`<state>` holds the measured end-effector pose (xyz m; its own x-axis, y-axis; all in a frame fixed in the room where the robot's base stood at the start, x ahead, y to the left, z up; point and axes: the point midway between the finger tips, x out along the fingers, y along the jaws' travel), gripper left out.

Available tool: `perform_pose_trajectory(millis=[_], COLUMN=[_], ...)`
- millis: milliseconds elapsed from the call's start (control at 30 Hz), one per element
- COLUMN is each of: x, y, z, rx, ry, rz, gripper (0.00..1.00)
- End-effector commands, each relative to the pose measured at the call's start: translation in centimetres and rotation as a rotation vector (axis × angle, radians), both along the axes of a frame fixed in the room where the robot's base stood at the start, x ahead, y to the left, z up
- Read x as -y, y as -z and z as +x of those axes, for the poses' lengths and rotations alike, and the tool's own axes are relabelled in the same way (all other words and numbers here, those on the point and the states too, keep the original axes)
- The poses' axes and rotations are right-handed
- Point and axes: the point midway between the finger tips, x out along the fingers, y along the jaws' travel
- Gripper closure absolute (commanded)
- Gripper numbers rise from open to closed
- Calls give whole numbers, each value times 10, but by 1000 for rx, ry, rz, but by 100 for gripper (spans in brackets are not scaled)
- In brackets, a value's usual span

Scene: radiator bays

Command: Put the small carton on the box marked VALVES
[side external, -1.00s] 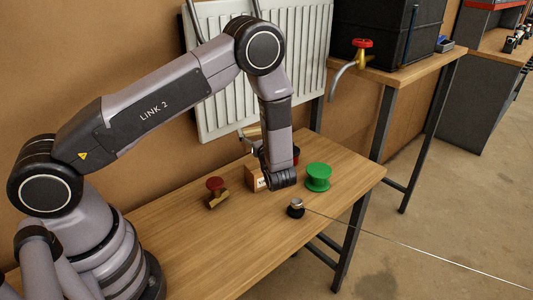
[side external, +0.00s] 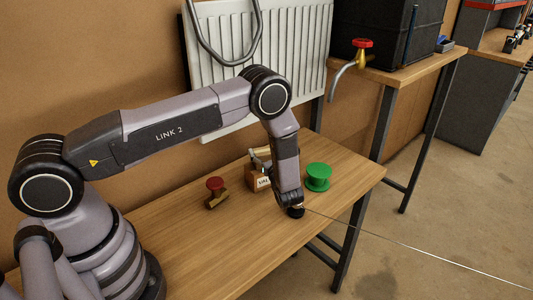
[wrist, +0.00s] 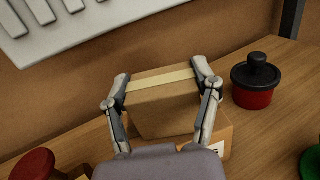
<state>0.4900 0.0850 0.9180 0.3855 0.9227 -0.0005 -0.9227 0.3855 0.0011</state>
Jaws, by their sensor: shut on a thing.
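The small carton (wrist: 160,95) is brown with a pale tape strip. In the wrist view my gripper (wrist: 162,85) is shut on it, a finger on each side. The box marked VALVES (wrist: 222,136) is orange-brown and lies under the carton, mostly hidden by it and my gripper. In the side view the box (side external: 256,183) stands on the bench with part of its label readable. My gripper (side external: 261,154) is just above it there, partly behind my wrist. I cannot tell whether the carton touches the box.
A red pot with a black lid (wrist: 253,82) stands right of the box. A green spool (side external: 318,177) is to the right, a red-knobbed brass stamp or valve (side external: 215,190) to the left. A white radiator (side external: 300,50) is behind. The bench's front left is clear.

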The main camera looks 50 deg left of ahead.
Motion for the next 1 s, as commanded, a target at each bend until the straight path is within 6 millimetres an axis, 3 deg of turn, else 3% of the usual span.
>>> perform_pose_trajectory(millis=[33, 233, 600, 767, 1000], x=[0, 0, 1, 23, 73], y=[1, 1, -3, -2, -2], z=[0, 0, 0, -8, -29], rx=[-1, 0, 1, 0, 1], ry=[0, 0, 0, 4, 4], rz=[0, 0, 0, 0, 0], gripper=[35, 12, 12, 12, 12])
